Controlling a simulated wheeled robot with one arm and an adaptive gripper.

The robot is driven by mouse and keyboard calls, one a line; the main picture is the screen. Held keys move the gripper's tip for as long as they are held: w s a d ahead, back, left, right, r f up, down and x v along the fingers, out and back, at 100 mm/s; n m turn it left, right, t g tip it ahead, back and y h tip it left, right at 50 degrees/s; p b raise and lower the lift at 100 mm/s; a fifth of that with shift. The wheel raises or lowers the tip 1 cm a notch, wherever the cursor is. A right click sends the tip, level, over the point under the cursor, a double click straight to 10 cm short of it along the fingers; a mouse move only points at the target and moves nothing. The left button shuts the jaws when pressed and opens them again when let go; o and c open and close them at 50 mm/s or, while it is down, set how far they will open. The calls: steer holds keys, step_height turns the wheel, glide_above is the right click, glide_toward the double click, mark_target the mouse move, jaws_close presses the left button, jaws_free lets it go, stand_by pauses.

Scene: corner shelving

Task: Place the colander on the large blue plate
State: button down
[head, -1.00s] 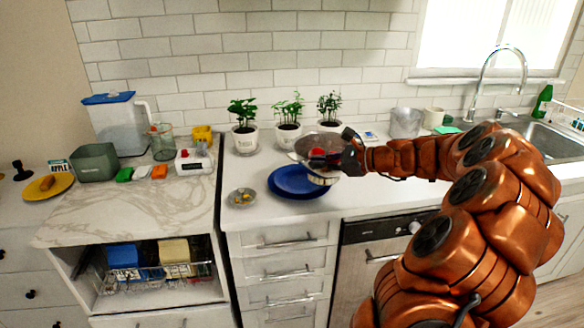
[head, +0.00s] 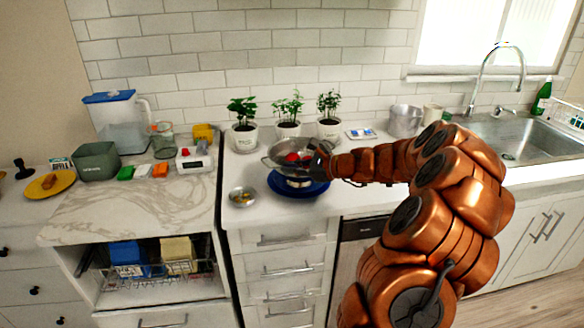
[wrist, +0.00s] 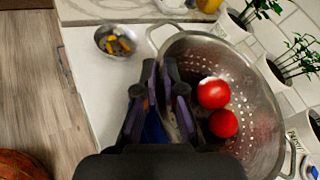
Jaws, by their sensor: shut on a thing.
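The metal colander (head: 283,163) is above the large blue plate (head: 319,189) in the head view. Two red round things, like tomatoes, lie inside it; they show in the wrist view with the perforated colander wall (wrist: 255,120). My gripper (head: 317,160) is shut on the colander's rim at its right side in the head view. The fingers (wrist: 165,85) cross the near rim in the wrist view. A pale round base shows below the colander, over the plate. I cannot tell whether it touches the plate. Most of the plate is hidden by the colander.
A small metal bowl (head: 242,197) with bits in it stands just left of the plate. Several potted plants (head: 288,115) line the wall behind. A metal pot (head: 405,120) stands toward the sink. The counter right of the plate is mostly clear.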

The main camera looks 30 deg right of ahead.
steer(key=shift+f, duration=0.25)
steer(key=c, duration=1.3)
jaws_free()
steer(key=shift+r, duration=0.1)
